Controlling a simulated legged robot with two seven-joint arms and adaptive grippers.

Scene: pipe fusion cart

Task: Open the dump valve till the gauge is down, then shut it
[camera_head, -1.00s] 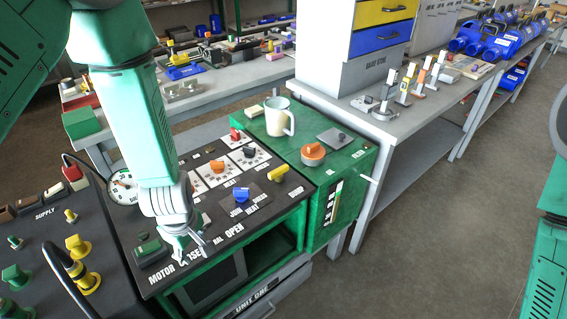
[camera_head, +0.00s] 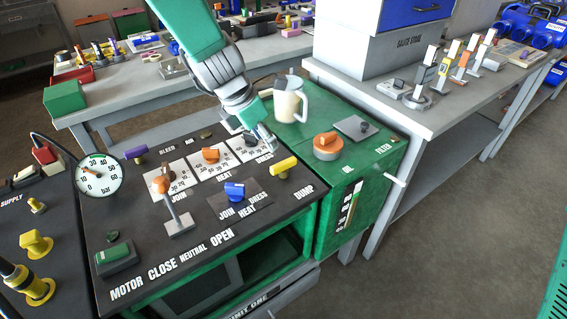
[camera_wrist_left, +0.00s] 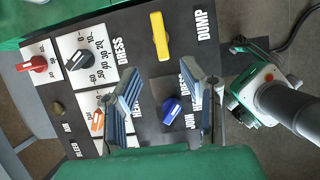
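The yellow dump valve handle (camera_head: 283,166) stands at the right of the black panel (camera_head: 215,245), beside the word DUMP. In the left wrist view the yellow handle (camera_wrist_left: 160,36) is beyond the fingers, with nothing between it and the lens. The round white gauge (camera_head: 97,175) is at the panel's left; its needle is too small to read surely. My left gripper (camera_head: 256,135) is over the back right of the panel, behind and left of the yellow handle and apart from it. In its wrist view my left gripper (camera_wrist_left: 167,95) has its fingers wide apart and empty.
An orange-topped lever (camera_head: 178,220) stands at the panel's front left. A blue knob (camera_head: 234,191) is left of the dump handle.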

